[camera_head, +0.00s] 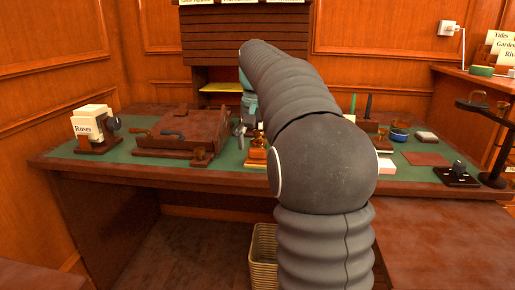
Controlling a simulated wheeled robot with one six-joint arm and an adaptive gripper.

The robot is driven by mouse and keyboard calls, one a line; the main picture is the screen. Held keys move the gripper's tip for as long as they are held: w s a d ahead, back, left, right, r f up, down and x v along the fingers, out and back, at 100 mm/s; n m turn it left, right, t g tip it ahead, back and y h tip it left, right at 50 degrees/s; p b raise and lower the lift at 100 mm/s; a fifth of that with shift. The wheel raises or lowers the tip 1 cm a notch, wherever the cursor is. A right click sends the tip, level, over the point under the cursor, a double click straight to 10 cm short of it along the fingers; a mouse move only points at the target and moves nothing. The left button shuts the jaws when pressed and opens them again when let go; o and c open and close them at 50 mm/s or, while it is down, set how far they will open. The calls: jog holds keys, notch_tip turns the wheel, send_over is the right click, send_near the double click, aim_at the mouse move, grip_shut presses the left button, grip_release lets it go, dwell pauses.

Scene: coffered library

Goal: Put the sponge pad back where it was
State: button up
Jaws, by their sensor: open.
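I cannot tell for sure which thing is the sponge pad. Small pad-like things lie on the right of the green-topped desk (215,171): a pale block (426,136), a pink-white block (386,167) and a flat dark red square (426,159). A round blue dish (399,135) stands near them. My gripper (244,131) is over the middle of the desk, beyond my arm and mostly hidden by it. A grey part shows beside the small brass and wooden things (257,152). It is open; I see nothing held in it.
A brown case (185,128) and a card holder (96,146) stand at left. A dark stand (496,150) and a black-based piece (456,176) are at right. A slatted cabinet (220,40) with a yellow sheet (221,87) rises behind. A wicker basket (262,255) stands below.

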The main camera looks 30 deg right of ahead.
aim_at(256, 161)
notch_tip(256, 161, up, 10)
jog(key=s+p, duration=0.1)
jog(key=p, duration=0.1)
jog(key=shift+a, duration=0.35)
jog(key=shift+a, duration=0.1)
jog(key=s+a+f+n+t, duration=0.1)
jog(key=s+a+f+n, duration=0.1)
jog(key=s+a+f, duration=0.3)
jog(key=s+a+f+n+t, duration=0.2)
jog(key=s+a+f, duration=0.3)
jog(key=s+f, duration=0.4)
jog(key=s+a+f+n+t, duration=0.1)
jog(key=s+a+f, duration=0.4)
jog(key=s, duration=0.7)
notch_tip(256, 161, down, 2)
jog(key=shift+s+a+f+n+y, duration=0.15)
jog(key=shift+s+n+y, duration=0.25)
jog(key=shift+n, duration=0.5)
